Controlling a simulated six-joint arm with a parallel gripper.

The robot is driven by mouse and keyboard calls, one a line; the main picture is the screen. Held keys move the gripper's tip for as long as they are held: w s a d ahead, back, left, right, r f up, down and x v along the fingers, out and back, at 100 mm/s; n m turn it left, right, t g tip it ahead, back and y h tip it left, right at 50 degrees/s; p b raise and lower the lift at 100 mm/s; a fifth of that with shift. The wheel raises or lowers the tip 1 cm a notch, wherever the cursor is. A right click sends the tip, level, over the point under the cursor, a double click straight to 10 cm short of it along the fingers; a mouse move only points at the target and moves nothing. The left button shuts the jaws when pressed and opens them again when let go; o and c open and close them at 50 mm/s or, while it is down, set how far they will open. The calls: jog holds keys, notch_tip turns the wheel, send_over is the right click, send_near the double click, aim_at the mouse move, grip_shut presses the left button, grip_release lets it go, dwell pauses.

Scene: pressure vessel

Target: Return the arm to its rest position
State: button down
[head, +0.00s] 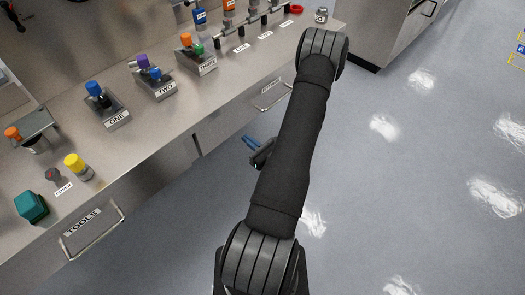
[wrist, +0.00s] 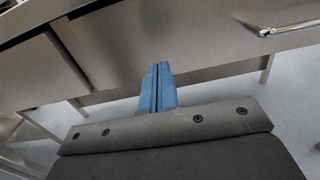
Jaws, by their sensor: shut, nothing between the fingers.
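My gripper (head: 251,143) shows in the head view as blue fingertips beside my dark arm, in front of the bench and below its top edge. Most of the hand is hidden behind the arm. In the wrist view the two blue fingers (wrist: 158,88) are pressed together with only a thin seam between them. Nothing is between them. They point toward the grey front of the bench (wrist: 190,50) and appear apart from it.
The steel bench (head: 215,97) runs diagonally on the left, with several coloured-knob fittings on top. A TOOLS drawer handle (head: 95,237) and another handle (head: 272,95) stick out from its front. Open floor (head: 415,190) lies to the right.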

aim_at(228, 125)
jog(key=shift+v, duration=2.95)
jog(key=x, duration=1.4)
jog(key=shift+w, duration=0.1)
